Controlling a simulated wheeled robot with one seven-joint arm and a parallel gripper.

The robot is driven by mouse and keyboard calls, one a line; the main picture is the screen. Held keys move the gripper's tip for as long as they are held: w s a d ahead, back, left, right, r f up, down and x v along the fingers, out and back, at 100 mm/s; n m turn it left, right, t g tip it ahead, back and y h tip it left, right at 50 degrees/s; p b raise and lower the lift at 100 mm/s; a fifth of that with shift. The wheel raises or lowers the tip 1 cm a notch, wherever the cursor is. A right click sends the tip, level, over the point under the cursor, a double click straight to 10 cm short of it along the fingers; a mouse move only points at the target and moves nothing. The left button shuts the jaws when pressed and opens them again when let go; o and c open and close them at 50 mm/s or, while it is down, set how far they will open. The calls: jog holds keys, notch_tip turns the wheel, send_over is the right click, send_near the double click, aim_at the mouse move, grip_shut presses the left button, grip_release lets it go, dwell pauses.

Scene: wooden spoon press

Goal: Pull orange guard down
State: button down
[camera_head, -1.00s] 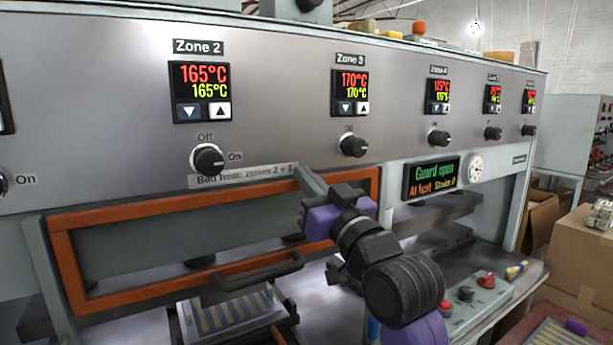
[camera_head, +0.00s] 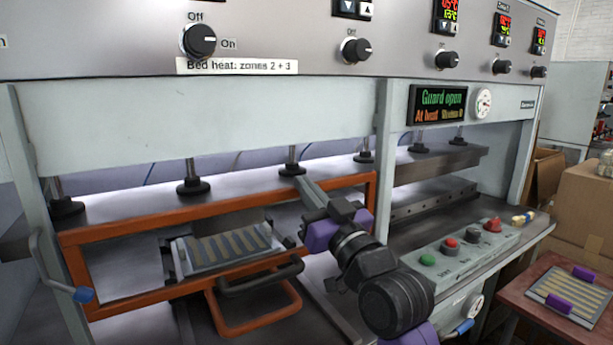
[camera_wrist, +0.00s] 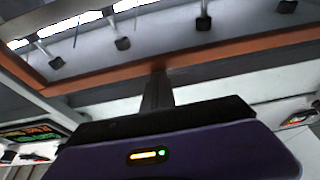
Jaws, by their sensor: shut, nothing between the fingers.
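The orange guard (camera_head: 150,223) is a rectangular frame across the front of the press bay, well below the bed heat label. A dark bar handle (camera_head: 262,278) is on its lower rail. My gripper (camera_head: 303,187) is shut and empty, with its fingertips at the guard's top rail near the right part. In the wrist view the shut fingers (camera_wrist: 158,85) reach the orange rail (camera_wrist: 200,53); whether they touch it I cannot tell. The display (camera_head: 438,105) reads "Guard open".
A slotted mould (camera_head: 228,248) sits behind the guard. An orange loop (camera_head: 255,318) sticks out below it. A button panel (camera_head: 460,245) is right of my arm. A side table (camera_head: 530,312) with another slotted plate (camera_head: 567,294) stands at the right.

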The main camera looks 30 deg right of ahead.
aim_at(299, 219)
notch_tip(299, 219, down, 8)
jog(key=b, duration=0.4)
jog(key=shift+w+f, duration=0.1)
jog(key=shift+f, duration=0.1)
notch_tip(299, 219, up, 6)
jog(key=p, duration=0.4)
jog(key=b+v, duration=0.2)
jog(key=v, duration=0.8)
jog(key=shift+f, duration=0.45)
